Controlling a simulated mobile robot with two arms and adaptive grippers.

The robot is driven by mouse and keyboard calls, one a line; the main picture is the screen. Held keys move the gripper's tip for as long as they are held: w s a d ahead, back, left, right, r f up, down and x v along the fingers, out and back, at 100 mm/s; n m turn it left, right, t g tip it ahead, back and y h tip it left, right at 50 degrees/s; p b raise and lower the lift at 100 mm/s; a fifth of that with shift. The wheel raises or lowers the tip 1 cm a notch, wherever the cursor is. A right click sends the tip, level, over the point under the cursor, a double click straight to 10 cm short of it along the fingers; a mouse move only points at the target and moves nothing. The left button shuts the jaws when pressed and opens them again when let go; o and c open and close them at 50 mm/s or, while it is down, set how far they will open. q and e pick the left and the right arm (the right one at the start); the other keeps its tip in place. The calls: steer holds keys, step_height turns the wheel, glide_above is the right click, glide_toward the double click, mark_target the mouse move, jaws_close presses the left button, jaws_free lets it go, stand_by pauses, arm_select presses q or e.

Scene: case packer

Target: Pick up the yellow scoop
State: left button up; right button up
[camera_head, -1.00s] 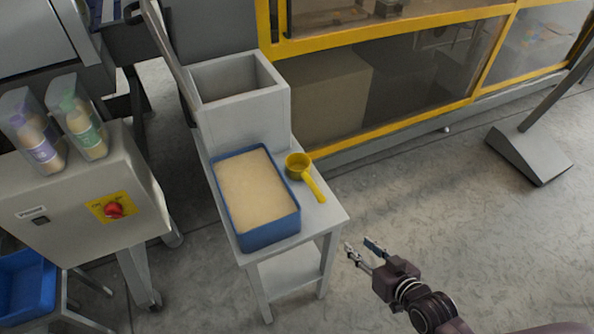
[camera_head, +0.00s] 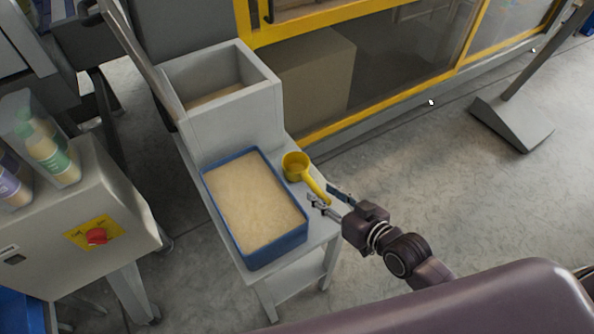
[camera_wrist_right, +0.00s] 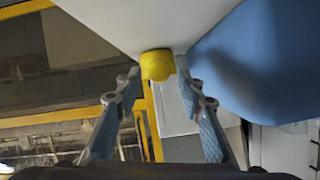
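The yellow scoop (camera_head: 296,167) rests on the small grey table beside the blue tray, its handle pointing toward the table's right front edge. My right gripper (camera_head: 328,196) is open at the end of the handle. In the right wrist view the scoop (camera_wrist_right: 157,66) shows ahead, with its handle running down between the two spread fingers of the right gripper (camera_wrist_right: 160,112). I see no contact between fingers and handle. My left gripper is not in view.
The blue tray (camera_head: 279,253) of pale grainy material fills the table's (camera_head: 325,224) front left. A grey open bin (camera_head: 235,122) stands behind it. A yellow-framed machine (camera_head: 318,131) is behind. A control box (camera_head: 75,215) with a red knob is at left.

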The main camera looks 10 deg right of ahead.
mark_target(313, 186)
steer(key=x, duration=0.4)
steer(key=shift+w+f, duration=0.2)
steer(key=shift+w, duration=0.1)
steer(key=shift+w+a+f, duration=0.1)
steer(key=shift+w+f, duration=0.05)
steer(key=shift+w, duration=0.05)
steer(key=c, duration=0.8)
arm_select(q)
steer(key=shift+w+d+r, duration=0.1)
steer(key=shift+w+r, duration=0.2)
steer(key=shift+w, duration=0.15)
arm_select(e)
jaws_close()
